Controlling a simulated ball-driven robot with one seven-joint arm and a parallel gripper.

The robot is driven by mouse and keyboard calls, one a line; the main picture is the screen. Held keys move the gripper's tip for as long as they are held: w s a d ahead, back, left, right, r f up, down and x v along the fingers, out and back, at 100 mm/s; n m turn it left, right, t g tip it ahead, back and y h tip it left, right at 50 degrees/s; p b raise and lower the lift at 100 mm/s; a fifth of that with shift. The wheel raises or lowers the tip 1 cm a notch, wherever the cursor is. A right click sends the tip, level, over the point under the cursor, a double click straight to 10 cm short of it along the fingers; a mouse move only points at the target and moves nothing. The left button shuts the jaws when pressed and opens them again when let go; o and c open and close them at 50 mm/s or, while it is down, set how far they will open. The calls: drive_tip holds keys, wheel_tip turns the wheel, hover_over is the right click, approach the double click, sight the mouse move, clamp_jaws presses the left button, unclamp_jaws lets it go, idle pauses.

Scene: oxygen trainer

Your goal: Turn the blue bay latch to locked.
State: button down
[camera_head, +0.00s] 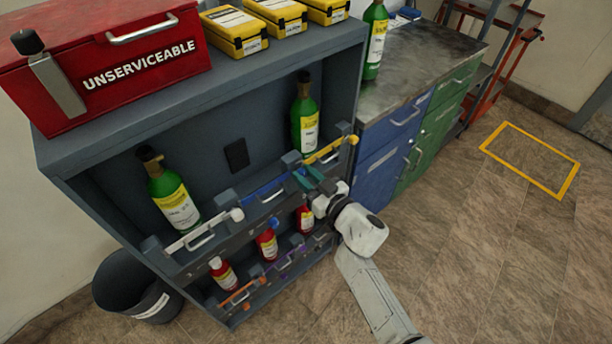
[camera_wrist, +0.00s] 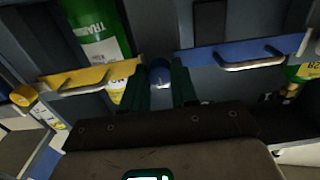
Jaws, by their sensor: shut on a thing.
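The blue bay bar (camera_head: 268,188) runs across the front of the middle upper bay of the grey rack, and it also shows in the wrist view (camera_wrist: 235,53). The round blue latch knob (camera_wrist: 160,72) is at the end of this bar, beside the yellow bar. My gripper (camera_head: 307,178) is at that end, with its dark green fingers (camera_wrist: 160,90) on either side of the knob and shut on it. The fingers hide part of the latch, so I cannot tell its exact angle. In the head view the fingers cover the knob.
A white bar (camera_head: 205,234) and a yellow bar (camera_head: 330,150) front the neighbouring bays, each with a green bottle (camera_head: 173,200) (camera_head: 305,118) behind. Small red bottles (camera_head: 267,244) stand on the lower shelf. A blue cabinet (camera_head: 383,170) stands right of the rack. The floor at right is clear.

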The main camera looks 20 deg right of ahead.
drive_tip(key=shift+n, duration=0.4)
drive_tip(key=n, duration=0.4)
drive_tip(key=shift+s+a+f+n+b, duration=0.15)
drive_tip(key=shift+n+b, duration=0.7)
drive_tip(key=shift+n, duration=2.4)
drive_tip(key=shift+w+d+f+n+b, duration=0.1)
drive_tip(key=shift+n+b, duration=0.7)
drive_tip(key=shift+n, duration=2.45)
drive_tip(key=shift+a, duration=0.1)
drive_tip(key=c, duration=0.9)
unclamp_jaws()
drive_tip(key=shift+r, duration=0.1)
